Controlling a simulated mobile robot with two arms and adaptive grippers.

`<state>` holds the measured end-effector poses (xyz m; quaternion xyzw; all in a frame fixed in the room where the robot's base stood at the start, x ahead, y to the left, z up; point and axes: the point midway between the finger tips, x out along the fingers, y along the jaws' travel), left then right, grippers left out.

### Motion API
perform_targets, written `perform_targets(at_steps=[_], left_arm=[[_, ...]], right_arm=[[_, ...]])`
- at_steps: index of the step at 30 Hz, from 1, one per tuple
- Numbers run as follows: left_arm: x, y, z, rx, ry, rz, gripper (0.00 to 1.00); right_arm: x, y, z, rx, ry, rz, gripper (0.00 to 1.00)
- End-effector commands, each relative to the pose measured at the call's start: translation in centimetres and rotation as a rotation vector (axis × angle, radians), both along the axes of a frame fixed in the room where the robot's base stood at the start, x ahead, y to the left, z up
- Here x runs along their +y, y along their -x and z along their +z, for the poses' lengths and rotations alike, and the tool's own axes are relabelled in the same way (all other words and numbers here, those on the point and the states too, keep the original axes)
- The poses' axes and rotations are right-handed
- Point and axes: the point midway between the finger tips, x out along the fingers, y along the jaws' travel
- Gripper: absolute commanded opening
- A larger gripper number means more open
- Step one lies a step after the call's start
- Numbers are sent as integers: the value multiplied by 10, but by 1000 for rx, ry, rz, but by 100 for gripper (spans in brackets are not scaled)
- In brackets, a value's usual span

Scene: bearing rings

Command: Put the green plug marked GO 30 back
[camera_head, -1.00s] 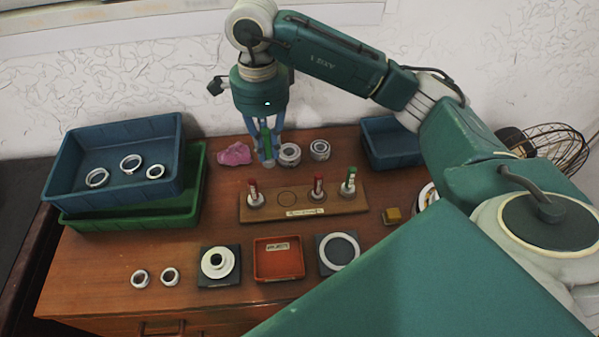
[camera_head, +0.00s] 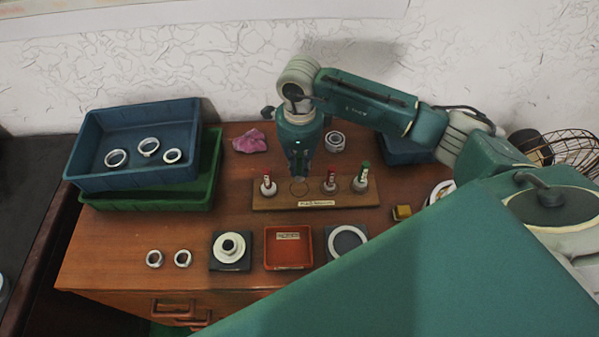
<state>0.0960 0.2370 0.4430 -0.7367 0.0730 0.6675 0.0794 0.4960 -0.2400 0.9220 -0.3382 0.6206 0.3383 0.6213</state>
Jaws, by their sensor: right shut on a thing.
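My right gripper (camera_head: 300,176) points down over the wooden rack (camera_head: 316,204), right above its one empty round spot (camera_head: 298,190). It is shut on a slim green plug, which its fingers and wrist now largely hide; I cannot read any marking on it. The rack also holds a red-topped plug (camera_head: 267,184) left of the empty spot, another red-topped plug (camera_head: 330,181) right of it, and a green-topped plug (camera_head: 362,174) at the right end. I cannot tell whether the held plug touches the rack. My left gripper is not in view.
Behind the rack are a pink lump (camera_head: 250,142) and a metal ring (camera_head: 335,141). A blue tray (camera_head: 135,182) with rings sits on a green tray (camera_head: 210,190) at left. A red tray (camera_head: 289,262) stands in front, and a yellow block (camera_head: 402,212) is at right.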

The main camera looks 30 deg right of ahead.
Motion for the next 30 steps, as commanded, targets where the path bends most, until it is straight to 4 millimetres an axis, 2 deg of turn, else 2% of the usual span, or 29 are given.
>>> perform_targets(at_steps=[4,12,24,25,27,30], left_arm=[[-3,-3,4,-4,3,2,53],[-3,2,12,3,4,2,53],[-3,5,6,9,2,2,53],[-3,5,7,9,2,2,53],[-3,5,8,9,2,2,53],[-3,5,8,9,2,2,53]], right_arm=[[1,0,-10,1,-2,1,0],[1,0,-45,-1,-2,1,0],[1,-1,-52,-3,-1,2,0],[0,0,-51,-1,0,2,18],[0,0,-51,-1,-1,2,32],[0,0,-51,-1,-1,2,33]])
